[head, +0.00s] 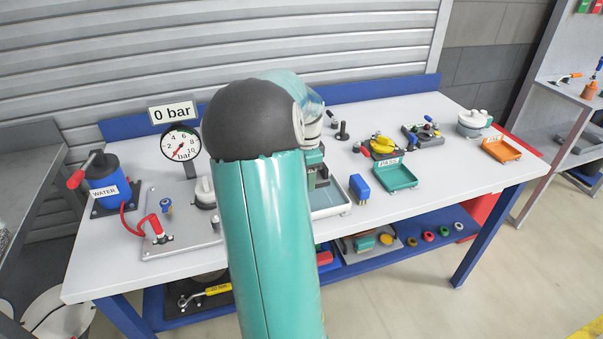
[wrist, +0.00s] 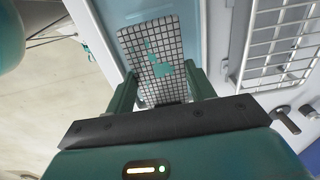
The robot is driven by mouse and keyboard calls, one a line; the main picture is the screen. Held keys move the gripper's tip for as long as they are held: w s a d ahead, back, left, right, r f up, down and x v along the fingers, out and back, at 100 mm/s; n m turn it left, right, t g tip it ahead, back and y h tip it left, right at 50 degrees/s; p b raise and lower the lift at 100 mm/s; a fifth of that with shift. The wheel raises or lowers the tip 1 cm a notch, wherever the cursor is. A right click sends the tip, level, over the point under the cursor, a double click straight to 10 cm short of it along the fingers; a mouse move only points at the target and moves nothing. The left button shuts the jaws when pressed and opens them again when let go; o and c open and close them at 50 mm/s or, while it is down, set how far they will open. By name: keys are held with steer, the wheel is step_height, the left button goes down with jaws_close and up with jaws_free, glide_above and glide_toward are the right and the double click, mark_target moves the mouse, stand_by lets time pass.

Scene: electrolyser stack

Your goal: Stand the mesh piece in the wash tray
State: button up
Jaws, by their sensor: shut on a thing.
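The mesh piece (wrist: 152,62) is a pale plate with a dark grid and teal patches. My gripper (wrist: 163,90) is shut on it, with one green finger at each side, and the plate extends away from the fingers. In the head view, my gripper (head: 318,172) is mostly hidden behind my arm, above or at a white-rimmed tray (head: 334,211) that looks like the wash tray. The mesh piece is hidden there. I cannot tell whether it touches the tray.
A wire rack (wrist: 284,45) lies to the right in the wrist view. On the table, a blue block (head: 359,187) and a green tray (head: 396,177) stand right of the white tray. A grey plate with fittings (head: 180,235) is on the left. The front right of the table is clear.

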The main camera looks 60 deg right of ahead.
steer(key=shift+w, duration=0.15)
steer(key=shift+s, duration=0.35)
steer(key=shift+w+f, duration=0.1)
steer(key=shift+w, duration=0.15)
steer(key=shift+s+f, duration=0.3)
steer(key=shift+f, duration=0.25)
steer(key=shift+w+f, duration=0.15)
steer(key=shift+f, duration=1.7)
steer(key=shift+f, duration=0.95)
